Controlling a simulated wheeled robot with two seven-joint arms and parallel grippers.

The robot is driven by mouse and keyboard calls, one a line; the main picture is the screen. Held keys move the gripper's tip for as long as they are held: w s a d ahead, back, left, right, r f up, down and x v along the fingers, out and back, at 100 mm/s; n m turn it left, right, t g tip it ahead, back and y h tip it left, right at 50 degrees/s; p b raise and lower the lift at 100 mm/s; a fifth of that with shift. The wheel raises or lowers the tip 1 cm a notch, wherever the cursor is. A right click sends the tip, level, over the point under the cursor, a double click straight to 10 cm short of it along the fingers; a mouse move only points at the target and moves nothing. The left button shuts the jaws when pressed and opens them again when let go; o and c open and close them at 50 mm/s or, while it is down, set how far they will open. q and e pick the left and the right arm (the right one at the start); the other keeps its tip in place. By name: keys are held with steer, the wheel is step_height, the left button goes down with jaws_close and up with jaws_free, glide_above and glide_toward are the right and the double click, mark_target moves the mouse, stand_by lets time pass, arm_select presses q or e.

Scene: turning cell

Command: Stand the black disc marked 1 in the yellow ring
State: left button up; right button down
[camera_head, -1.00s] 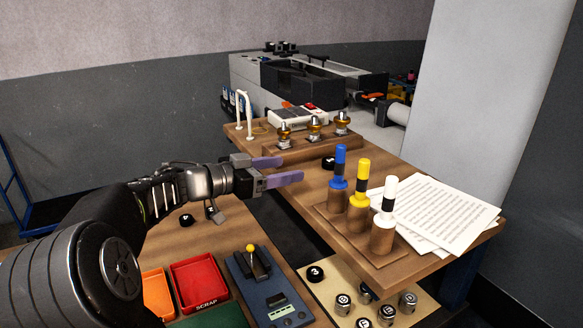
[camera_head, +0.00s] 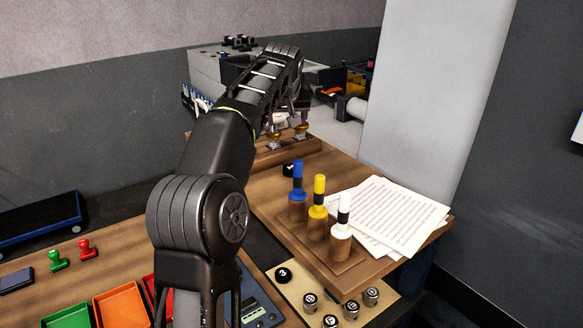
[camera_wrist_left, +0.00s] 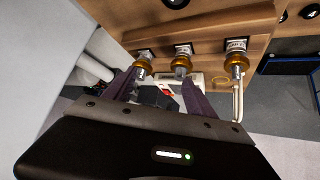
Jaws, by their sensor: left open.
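A black disc (camera_head: 289,169) lies on the far brown table near the wooden rail; its pale mark may be a 1 but is too small to read surely. In the left wrist view, a black disc (camera_wrist_left: 176,3) is cut off at the top edge. A thin yellow ring (camera_wrist_left: 221,82) shows faintly on the table beside the white hoop. My left gripper (camera_wrist_left: 158,90) is open and empty, with its purple fingers spread near the brass-collared pieces on the rail. In the head view my arm largely hides this gripper. My right gripper is not in view.
Brass-collared metal pieces (camera_wrist_left: 183,62) stand on the rail. The white hoop (camera_wrist_left: 238,100) rises close by. Blue, yellow and white-topped pegs (camera_head: 318,200) stand on a wooden base, next to papers (camera_head: 390,215). A disc marked 3 (camera_head: 283,275) lies on a beige board.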

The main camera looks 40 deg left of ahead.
mark_target(291, 168)
arm_select(q)
steer(key=s+d+f+m+g+h, duration=0.2)
steer(key=s+d+f+g+h, duration=0.1)
steer(key=s+d, duration=0.2)
steer(key=shift+s+d+f, duration=0.2)
steer(key=shift+s+f, duration=0.05)
steer(key=shift+s, duration=0.3)
steer(key=shift+b+x, duration=0.5)
steer(key=shift+x, duration=0.85)
steer(key=p+x, duration=0.1)
steer(key=x, duration=0.4)
steer(key=shift+w+a, duration=0.15)
